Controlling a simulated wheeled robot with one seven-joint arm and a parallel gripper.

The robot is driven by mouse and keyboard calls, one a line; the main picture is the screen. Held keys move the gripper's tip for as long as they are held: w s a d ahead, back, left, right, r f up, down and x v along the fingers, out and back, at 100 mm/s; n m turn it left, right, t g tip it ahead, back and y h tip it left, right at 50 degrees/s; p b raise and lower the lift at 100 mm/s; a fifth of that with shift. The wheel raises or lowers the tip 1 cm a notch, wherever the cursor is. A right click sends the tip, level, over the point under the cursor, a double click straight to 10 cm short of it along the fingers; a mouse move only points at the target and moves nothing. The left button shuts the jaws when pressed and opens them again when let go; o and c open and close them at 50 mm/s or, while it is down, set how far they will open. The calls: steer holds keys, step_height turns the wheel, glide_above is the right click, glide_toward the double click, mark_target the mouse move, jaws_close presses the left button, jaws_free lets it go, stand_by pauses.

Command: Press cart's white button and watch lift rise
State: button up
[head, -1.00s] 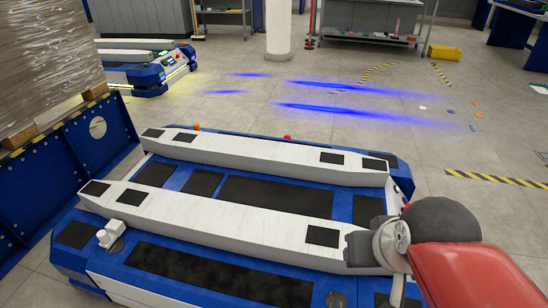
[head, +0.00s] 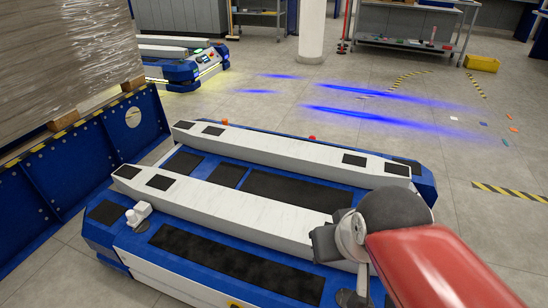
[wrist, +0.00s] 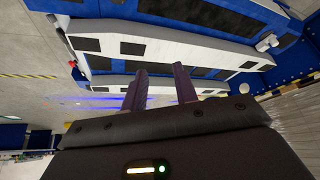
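The blue cart (head: 225,254) with two long white lift beams (head: 225,195) fills the middle of the head view. The white button (head: 131,216) sits on a small white box at the cart's near left corner. It also shows in the wrist view (wrist: 264,45) at the upper right. My gripper (head: 325,243) is over the cart's right part, well to the right of the button and apart from it. In the wrist view its two dark fingers (wrist: 160,72) stand apart with nothing between them. The beams appear low on the cart.
A blue rack (head: 95,160) with a wrapped load (head: 60,70) stands close on the cart's left. Orange and red knobs (head: 312,138) are along the cart's far edge. Another cart (head: 185,70) stands behind. Open floor lies beyond and right.

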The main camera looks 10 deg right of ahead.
jaws_close()
stand_by(1.4)
